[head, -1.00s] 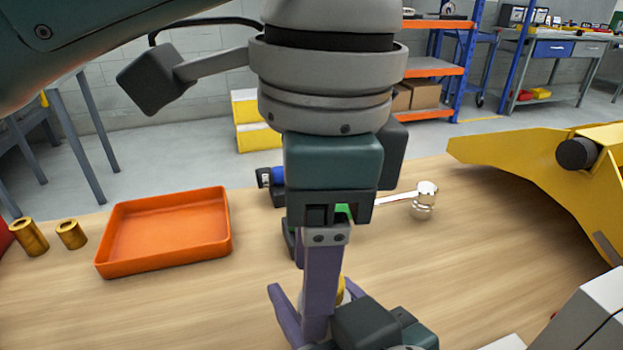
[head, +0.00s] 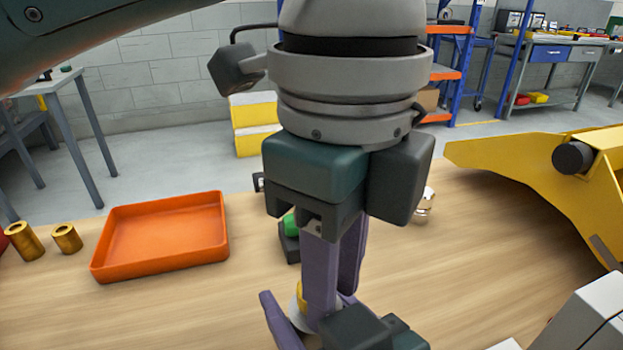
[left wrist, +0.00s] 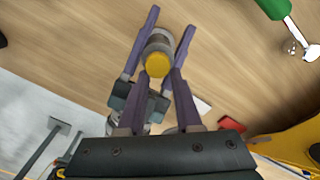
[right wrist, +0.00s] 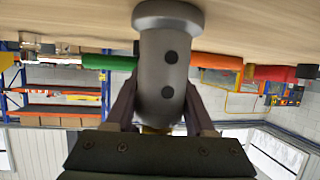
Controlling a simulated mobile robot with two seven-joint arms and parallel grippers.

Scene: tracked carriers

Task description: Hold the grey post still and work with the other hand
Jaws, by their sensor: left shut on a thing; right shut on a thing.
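The grey post (right wrist: 168,65) shows close up in the right wrist view, with two dark round marks on its side and a wider end at the wood bench. My right gripper (head: 305,296) is shut on the post. A yellow cap (left wrist: 157,64) sits on the post's top. My left gripper (left wrist: 159,72) points down from above, shut on the cap with one finger on each side. In the head view, the cap (head: 301,293) is only partly visible behind purple fingers. The post is mostly hidden there.
An orange tray (head: 98,270) and two brass cylinders (head: 25,240) (head: 66,238) stand at the left. A green-handled tool (left wrist: 274,8) lies behind my left gripper. A yellow arm-shaped part (head: 530,170) fills the right. Bare bench lies between tray and grippers.

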